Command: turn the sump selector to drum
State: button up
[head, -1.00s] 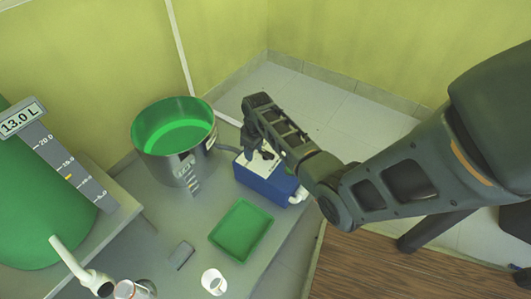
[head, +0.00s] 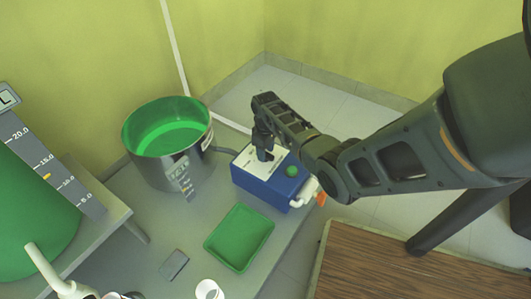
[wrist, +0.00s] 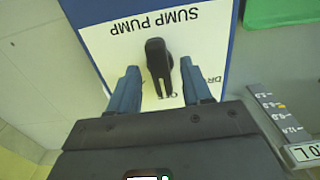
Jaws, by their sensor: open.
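The sump pump box (head: 262,192) is blue with a white top panel and stands on the grey bench, right of the steel pot. In the wrist view its panel (wrist: 110,45) reads SUMP PUMP upside down. The black selector knob (wrist: 157,60) stands on that panel, its narrow end with a white line pointing toward my gripper. A label starting "DR" shows to its right, partly hidden by a finger; another beside the line is mostly covered. My gripper (wrist: 160,88) is open, with one blue finger on each side of the knob's narrow end. In the head view my gripper (head: 264,148) is over the box.
The steel pot (head: 182,172) with green liquid stands left of the box. A green tray (head: 240,238), a small grey block (head: 174,264) and a white cup (head: 209,290) are in front. A green button (head: 292,171) and white pipe fitting (head: 304,195) are on the box's right side.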

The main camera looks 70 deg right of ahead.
jog(key=shift+c, duration=0.2)
grip_shut()
dwell(0.3)
jog(key=shift+n+p, duration=0.3)
jog(key=shift+p, duration=0.1)
jog(key=n+p, duration=0.2)
jog(key=shift+r+n, duration=0.1)
jog(key=shift+n, duration=0.3)
jog(key=n+p, duration=0.2)
jog(key=n, duration=0.3)
jog(key=shift+n, duration=0.4)
